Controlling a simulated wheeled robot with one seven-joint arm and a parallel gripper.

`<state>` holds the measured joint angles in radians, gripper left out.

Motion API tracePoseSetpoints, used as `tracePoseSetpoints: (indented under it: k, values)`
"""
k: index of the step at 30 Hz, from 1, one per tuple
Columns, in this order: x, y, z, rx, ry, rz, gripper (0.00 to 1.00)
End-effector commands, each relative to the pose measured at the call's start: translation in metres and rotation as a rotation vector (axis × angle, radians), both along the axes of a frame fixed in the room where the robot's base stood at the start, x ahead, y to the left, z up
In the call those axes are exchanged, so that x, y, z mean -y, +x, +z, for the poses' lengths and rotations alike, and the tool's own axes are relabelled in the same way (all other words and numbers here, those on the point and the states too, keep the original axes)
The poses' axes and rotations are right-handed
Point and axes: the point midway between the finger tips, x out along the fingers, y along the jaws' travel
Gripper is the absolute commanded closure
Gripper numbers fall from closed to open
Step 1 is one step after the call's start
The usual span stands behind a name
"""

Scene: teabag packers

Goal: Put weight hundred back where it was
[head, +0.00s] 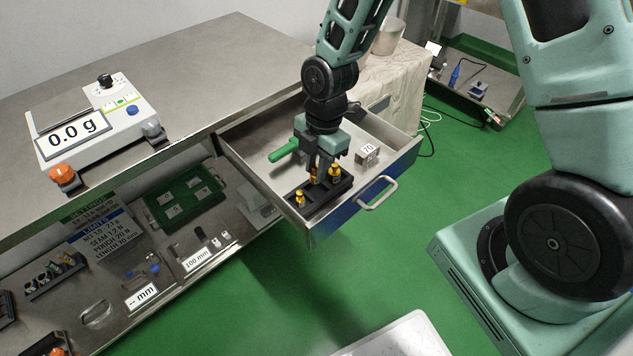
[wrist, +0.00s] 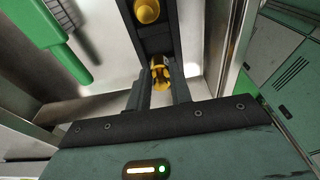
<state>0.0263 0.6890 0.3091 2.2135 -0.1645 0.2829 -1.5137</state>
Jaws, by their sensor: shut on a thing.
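My gripper (head: 318,172) is down inside the open drawer, over the black weight rack (head: 325,194). In the wrist view the two fingers (wrist: 161,88) are shut on a brass weight (wrist: 160,72). That held weight is at the rack, partly hidden by the fingers; I cannot tell whether it is seated in a hole. Another brass weight (head: 300,199) stands at the rack's front left, and one (head: 335,170) shows at its back right. A brass weight (wrist: 146,11) also sits in the black rack in the wrist view. No mass marking is legible.
The drawer (head: 406,160) has raised walls around my gripper. A green handle (head: 283,150) lies close on the left, and a block marked 70 (head: 367,153) stands on the right. The scale (head: 96,128) on the bench reads 0.0 g and its plate is empty.

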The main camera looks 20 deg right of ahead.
Motion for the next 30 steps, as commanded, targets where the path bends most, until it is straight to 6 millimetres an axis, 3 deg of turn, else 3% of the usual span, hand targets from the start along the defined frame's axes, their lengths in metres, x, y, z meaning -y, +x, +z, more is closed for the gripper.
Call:
tracePoseSetpoints:
  k: [12, 23, 24, 26, 30]
  values:
    - [0.000, 0.000, -0.044, -0.002, 0.000, -0.003, 1.00]
    - [0.000, 0.000, -0.048, 0.001, 0.000, -0.004, 1.00]
    - [0.000, 0.000, -0.048, 0.001, 0.000, -0.004, 0.73]
    - [0.000, 0.000, -0.048, 0.001, 0.000, -0.004, 0.57]
    - [0.000, 0.000, -0.048, 0.001, 0.000, -0.004, 0.57]
